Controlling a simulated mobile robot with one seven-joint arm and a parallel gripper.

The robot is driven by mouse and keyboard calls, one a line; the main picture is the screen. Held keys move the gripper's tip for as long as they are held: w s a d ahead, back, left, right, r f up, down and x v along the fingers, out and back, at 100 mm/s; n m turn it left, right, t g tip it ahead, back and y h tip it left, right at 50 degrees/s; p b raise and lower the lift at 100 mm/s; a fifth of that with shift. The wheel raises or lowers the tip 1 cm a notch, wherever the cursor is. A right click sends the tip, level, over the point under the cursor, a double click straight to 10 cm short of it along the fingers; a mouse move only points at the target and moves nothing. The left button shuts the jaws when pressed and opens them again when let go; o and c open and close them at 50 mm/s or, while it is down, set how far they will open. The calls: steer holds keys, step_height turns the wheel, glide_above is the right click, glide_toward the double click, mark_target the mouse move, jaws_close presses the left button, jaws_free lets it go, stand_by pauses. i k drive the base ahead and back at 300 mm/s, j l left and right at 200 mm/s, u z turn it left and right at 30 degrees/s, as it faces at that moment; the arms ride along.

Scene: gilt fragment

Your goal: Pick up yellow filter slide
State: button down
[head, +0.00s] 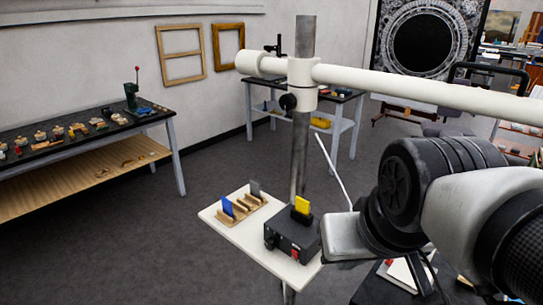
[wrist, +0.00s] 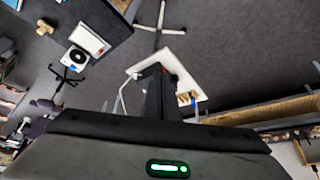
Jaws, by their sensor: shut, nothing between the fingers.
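The yellow filter slide (head: 302,205) stands upright in a dark holder on top of a black box (head: 292,238) with a red switch. The box sits on a small white table (head: 247,240). In the wrist view, my gripper (wrist: 158,82) shows as dark shut fingers with nothing held, pointing toward the white table (wrist: 184,60). The fingers hide part of the table, and I cannot make out the yellow slide there. In the head view, my arm is to the right of the box; the fingers cannot be made out.
A wooden rack (head: 240,210) left of the box holds a blue slide (head: 228,207) and a grey slide (head: 255,188). A metal post (head: 305,120) with a thick white horizontal tube (head: 420,88) rises behind the box. A long workbench (head: 80,140) stands at left. The floor between is clear.

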mark_target(302, 206)
steer(key=k+z, duration=0.1)
steer(key=k, duration=0.55)
steer(key=z, duration=1.65)
steer(key=j+z, duration=0.3)
steer(key=j, duration=2.75)
steer(key=k, duration=0.05)
